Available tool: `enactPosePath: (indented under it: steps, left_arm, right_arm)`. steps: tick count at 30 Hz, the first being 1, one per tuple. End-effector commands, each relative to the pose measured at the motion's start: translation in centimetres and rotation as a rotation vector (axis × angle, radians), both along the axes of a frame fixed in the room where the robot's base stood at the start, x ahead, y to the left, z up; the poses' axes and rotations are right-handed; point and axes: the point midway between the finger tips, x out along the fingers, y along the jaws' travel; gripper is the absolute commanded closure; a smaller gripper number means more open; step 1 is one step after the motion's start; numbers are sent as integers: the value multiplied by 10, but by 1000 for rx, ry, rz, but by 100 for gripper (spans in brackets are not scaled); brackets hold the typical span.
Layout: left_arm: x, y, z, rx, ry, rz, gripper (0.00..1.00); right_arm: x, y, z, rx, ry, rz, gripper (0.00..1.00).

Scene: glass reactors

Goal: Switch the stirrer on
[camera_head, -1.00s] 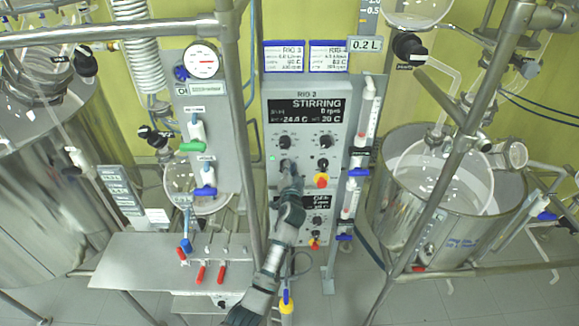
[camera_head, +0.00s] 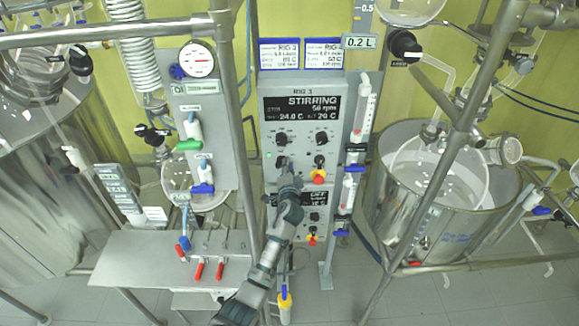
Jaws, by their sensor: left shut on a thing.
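The grey control box (camera_head: 335,150) labelled RIG 3 stands in the middle of the head view. Its dark display (camera_head: 300,108) reads STIRRING with what looks like 50 rpm. Black knobs sit below it, with an upper left knob (camera_head: 281,138) and an upper right knob (camera_head: 321,137). My left gripper (camera_head: 284,170) reaches up from below and is shut on the lower left knob (camera_head: 281,161), which it partly hides. A green light (camera_head: 268,155) glows left of that knob. My right gripper is not in view.
A second panel (camera_head: 316,215) is below, partly hidden by my arm. A steel post (camera_head: 229,110) stands left, and valves with blue handles (camera_head: 355,168) line the right side.

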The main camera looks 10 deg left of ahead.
Motion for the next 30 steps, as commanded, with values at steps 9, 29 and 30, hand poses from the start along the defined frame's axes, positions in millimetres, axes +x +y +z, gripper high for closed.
enactPosePath:
  steps: [9,29,30]
  left_arm:
    - [-1,3,-7,-2,13,7,57]
    - [-79,-22,-6,-3,10,4,57]
    - [-86,-24,-7,-2,11,4,57]
  right_arm:
    - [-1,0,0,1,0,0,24]
    - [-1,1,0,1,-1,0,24]
    - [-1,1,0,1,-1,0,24]
